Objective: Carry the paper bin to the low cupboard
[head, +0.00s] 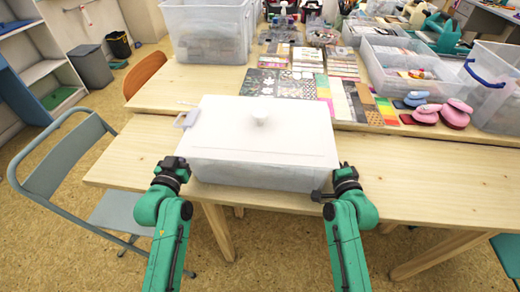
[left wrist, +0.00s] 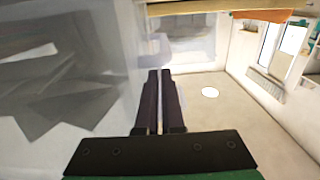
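The paper bin, a white translucent box with a closed lid and a round knob (head: 262,140), sits on the front wooden table near its edge. My left gripper (head: 180,165) is at the bin's front left corner. In the left wrist view its two dark fingers (left wrist: 161,95) lie close together with a thin gap and nothing visible between them. The bin's clear wall with grey sheets inside (left wrist: 65,95) fills the left of that view. My right gripper (head: 325,195) is at the bin's front right corner; its finger opening cannot be made out. I cannot tell whether either gripper touches the bin. No low cupboard is clearly identifiable.
A grey folding chair (head: 115,208) stands left of the table. White shelving (head: 40,68) and a grey waste bin (head: 90,66) stand at the far left.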

